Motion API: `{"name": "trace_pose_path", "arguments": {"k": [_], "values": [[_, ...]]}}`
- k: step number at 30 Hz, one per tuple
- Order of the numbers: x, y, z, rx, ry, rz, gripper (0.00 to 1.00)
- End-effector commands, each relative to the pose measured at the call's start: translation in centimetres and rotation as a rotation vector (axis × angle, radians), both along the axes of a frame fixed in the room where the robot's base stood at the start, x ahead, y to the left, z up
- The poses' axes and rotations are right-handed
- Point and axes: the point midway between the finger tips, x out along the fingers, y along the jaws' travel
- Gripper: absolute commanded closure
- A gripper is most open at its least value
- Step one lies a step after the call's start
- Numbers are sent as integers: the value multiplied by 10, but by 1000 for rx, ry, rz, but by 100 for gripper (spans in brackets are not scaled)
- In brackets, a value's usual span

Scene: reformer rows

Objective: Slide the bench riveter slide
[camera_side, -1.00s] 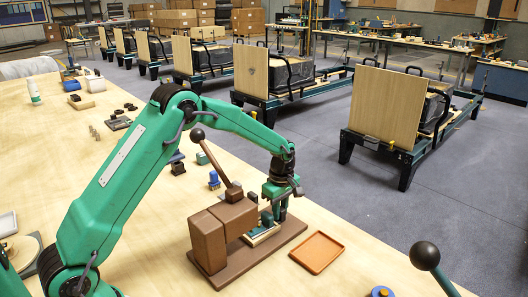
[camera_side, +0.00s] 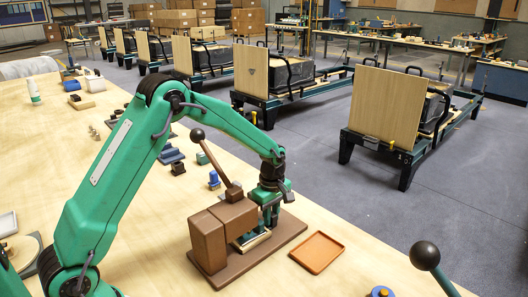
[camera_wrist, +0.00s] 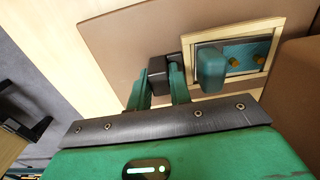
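The bench riveter is a brown block (camera_side: 208,241) on a brown base plate (camera_side: 285,238), with a ball-topped lever (camera_side: 215,162) leaning up to the left. Its slide, a light-wood-framed tray (camera_side: 252,243), shows in the wrist view (camera_wrist: 278,47) with a teal plate and two brass rivets. A rounded green post (camera_wrist: 212,68) stands at its near left edge. My gripper (camera_side: 268,222) is low over the slide's far end. In the wrist view its fingers (camera_wrist: 159,88) stand apart on either side of a dark block (camera_wrist: 157,72); whether they press on it is unclear.
An empty orange tray (camera_side: 317,252) lies right of the base plate. A black ball knob (camera_side: 424,255) rises at the lower right. Small blue parts (camera_side: 214,179) and dark parts stand behind the riveter. The bench right of the orange tray is mostly clear.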

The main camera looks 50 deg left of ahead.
Motion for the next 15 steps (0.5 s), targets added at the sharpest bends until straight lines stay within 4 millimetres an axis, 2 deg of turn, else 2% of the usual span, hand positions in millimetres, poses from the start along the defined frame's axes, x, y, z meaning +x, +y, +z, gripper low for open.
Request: {"name": "trace_pose_path", "arguments": {"k": [15], "values": [[1,0,6,0,-3,0,71]]}}
